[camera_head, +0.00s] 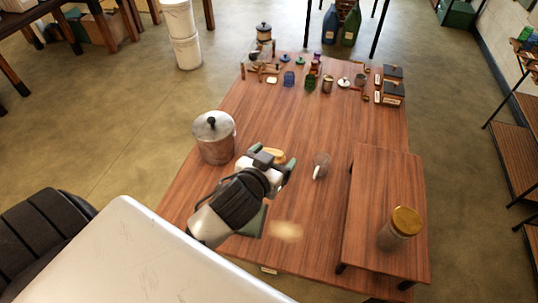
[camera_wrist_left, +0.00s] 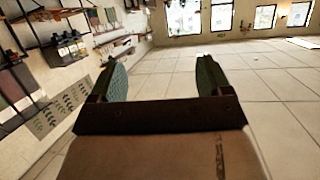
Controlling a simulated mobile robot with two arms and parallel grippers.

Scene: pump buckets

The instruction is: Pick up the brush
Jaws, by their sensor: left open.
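My left gripper (camera_head: 273,164) is above the near part of the wooden table (camera_head: 255,110). In the left wrist view its two fingers (camera_wrist_left: 162,76) stand apart with nothing between them. A small orange-tan piece (camera_head: 276,154) shows just beyond the gripper, partly hidden by it; it may be the brush, but I cannot tell. A small item with a white, handle-like part (camera_head: 317,172) lies to the right of the gripper, apart from it. A blurred pale tan shape (camera_head: 286,231) shows nearer to me; I cannot tell what it is. My right gripper is not in view.
A lidded metal pot (camera_head: 214,138) stands left of the gripper. A raised wooden stand (camera_head: 382,190) on the right bears a jar with a golden lid (camera_head: 400,226). Several small jars and blocks crowd the far end.

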